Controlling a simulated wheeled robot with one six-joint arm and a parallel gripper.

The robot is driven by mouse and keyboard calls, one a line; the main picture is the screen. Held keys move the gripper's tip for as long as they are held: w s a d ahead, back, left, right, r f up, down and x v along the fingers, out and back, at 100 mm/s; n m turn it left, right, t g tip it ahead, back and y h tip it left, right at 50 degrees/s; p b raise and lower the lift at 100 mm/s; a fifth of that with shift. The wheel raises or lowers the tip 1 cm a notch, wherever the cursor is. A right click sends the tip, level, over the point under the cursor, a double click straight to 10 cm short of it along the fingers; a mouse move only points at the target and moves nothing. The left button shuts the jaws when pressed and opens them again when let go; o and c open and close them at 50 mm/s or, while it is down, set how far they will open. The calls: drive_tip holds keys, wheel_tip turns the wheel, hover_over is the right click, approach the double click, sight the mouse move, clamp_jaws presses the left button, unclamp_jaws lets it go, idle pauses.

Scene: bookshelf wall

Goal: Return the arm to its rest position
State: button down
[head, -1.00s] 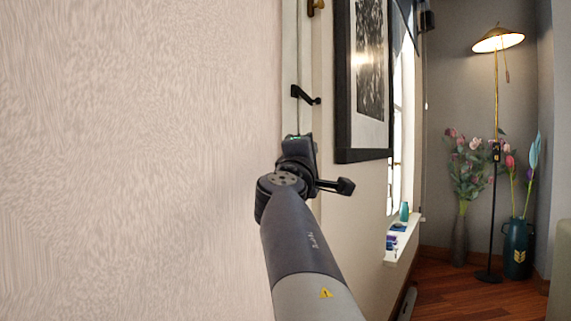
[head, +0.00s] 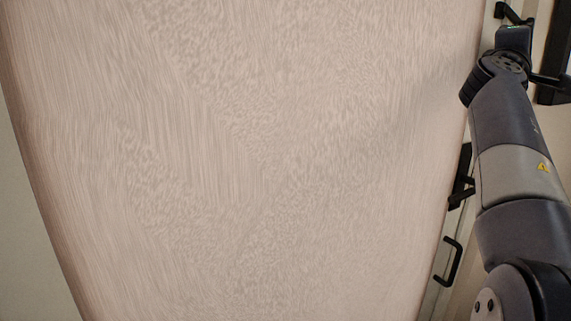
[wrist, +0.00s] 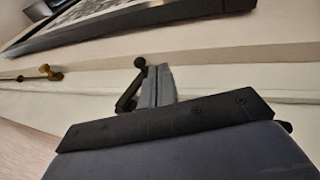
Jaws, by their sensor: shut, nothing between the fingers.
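My arm (head: 505,125) shows along the right side of the head view, reaching up from the lower right corner to the top edge. Its dark upper end is beside the right edge of the pale panel; the fingers cannot be made out there. In the wrist view my gripper (wrist: 158,86) is shut and empty, its two grey fingers close together. A black lever handle (wrist: 130,90) shows just left of the fingers; whether they touch cannot be told.
A large pale textured panel (head: 240,160) fills most of the head view. A black pull handle (head: 448,262) is at its lower right edge. A framed picture (wrist: 90,25) hangs on the wall in the wrist view. A brass knob (wrist: 50,72) is at left.

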drive_tip(key=shift+w+a+r+g+y+p, duration=0.1)
drive_tip(key=shift+r+g+y+p, duration=0.2)
drive_tip(key=shift+p, duration=0.95)
drive_tip(key=shift+w+a+r+g+y+p, duration=0.15)
drive_tip(key=shift+r+p, duration=0.25)
drive_tip(key=shift+p, duration=0.85)
drive_tip(key=y+p, duration=0.1)
drive_tip(key=p, duration=0.2)
drive_tip(key=m+g+p, duration=0.1)
drive_tip(key=p, duration=0.2)
drive_tip(key=shift+s+a+r+y, duration=0.1)
drive_tip(key=shift+a+r+y, duration=0.15)
drive_tip(key=shift+a+y, duration=0.1)
drive_tip(key=p, duration=0.3)
drive_tip(key=shift+s+a+r+g+y, duration=0.1)
drive_tip(key=shift+a+g+y, duration=0.15)
drive_tip(key=shift+y, duration=0.15)
drive_tip(key=p, duration=0.2)
drive_tip(key=a+g+y+p, duration=0.1)
drive_tip(key=p, duration=0.2)
drive_tip(key=shift+s+r, duration=0.1)
drive_tip(key=shift+s, duration=0.1)
drive_tip(key=shift+p, duration=0.5)
drive_tip(key=shift+a+f+y+p, duration=0.2)
drive_tip(key=shift+y+p, duration=0.2)
drive_tip(key=shift+p, duration=0.25)
drive_tip(key=shift+d+f+b, duration=0.2)
drive_tip(key=shift+f+b, duration=0.1)
drive_tip(key=shift+b, duration=0.95)
